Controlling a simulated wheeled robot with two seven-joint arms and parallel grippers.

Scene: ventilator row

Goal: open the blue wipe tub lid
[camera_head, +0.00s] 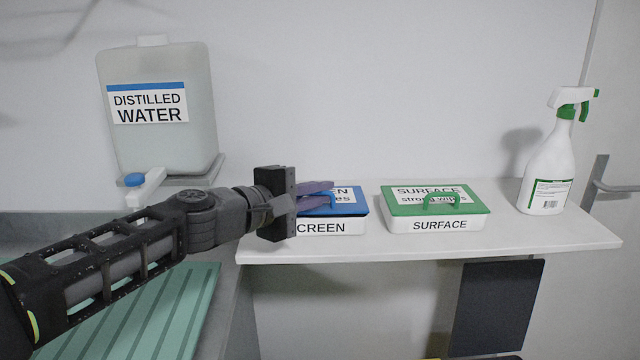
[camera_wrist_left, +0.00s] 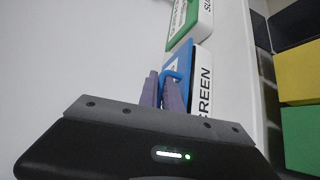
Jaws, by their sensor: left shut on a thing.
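The blue-lidded wipe tub (camera_head: 346,226), labelled SCREEN, stands on the white shelf, its left part hidden behind my left gripper. Its blue lid (camera_head: 352,207) looks closed and has a blue loop handle. My left gripper (camera_head: 318,194) reaches in from the left, its purple fingers over the lid. It is shut on the blue handle (camera_wrist_left: 174,76), which shows between the fingers (camera_wrist_left: 163,90) in the left wrist view. My right gripper is not in view.
A green-lidded tub (camera_head: 435,210) labelled SURFACE stands to the right on the shelf (camera_head: 500,240). A spray bottle (camera_head: 549,165) stands at the right end. A distilled water container (camera_head: 160,145) is at the back left, its tap near my left wrist.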

